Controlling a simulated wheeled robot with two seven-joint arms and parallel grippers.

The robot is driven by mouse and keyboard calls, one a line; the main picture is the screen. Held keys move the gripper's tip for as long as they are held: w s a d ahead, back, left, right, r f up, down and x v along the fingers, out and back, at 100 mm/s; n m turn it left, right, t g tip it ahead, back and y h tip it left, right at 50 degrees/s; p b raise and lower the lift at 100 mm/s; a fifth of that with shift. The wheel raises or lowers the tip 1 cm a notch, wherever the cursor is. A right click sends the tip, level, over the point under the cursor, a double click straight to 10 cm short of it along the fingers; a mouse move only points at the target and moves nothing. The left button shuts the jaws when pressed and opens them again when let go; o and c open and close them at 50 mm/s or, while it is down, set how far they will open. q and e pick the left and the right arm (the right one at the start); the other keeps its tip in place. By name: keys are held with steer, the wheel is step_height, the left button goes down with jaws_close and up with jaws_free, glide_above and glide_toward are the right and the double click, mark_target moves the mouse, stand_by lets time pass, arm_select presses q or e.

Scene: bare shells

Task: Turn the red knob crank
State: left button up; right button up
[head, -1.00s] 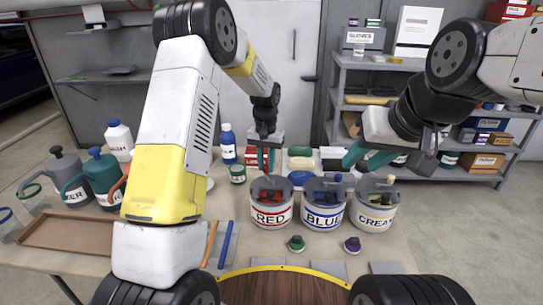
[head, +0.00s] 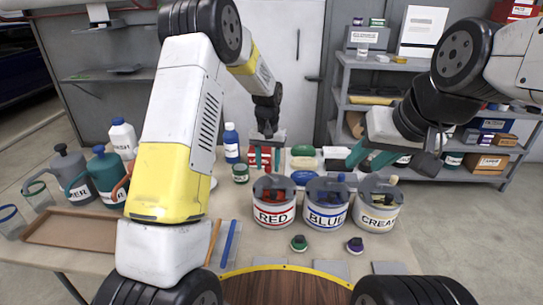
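The can labelled RED (head: 274,215) stands on the table in the middle of the head view. A small red part (head: 272,196) shows on its grey top, but it is too small to make out the crank's shape. My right gripper (head: 368,158) is above and behind the BLUE can (head: 326,217) and CREAM can (head: 376,221), fingers apart and empty.
A green knob (head: 299,243) and a purple knob (head: 355,245) lie in front of the cans. Colored oval pieces (head: 304,163) lie behind. Jugs (head: 105,176) and a brown tray (head: 70,229) stand left. A shelf unit (head: 480,165) is at back right.

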mark_target(268, 166)
arm_select(q)
step_height(268, 166, up, 8)
steer(key=shift+f, duration=0.1)
stand_by(0.5)
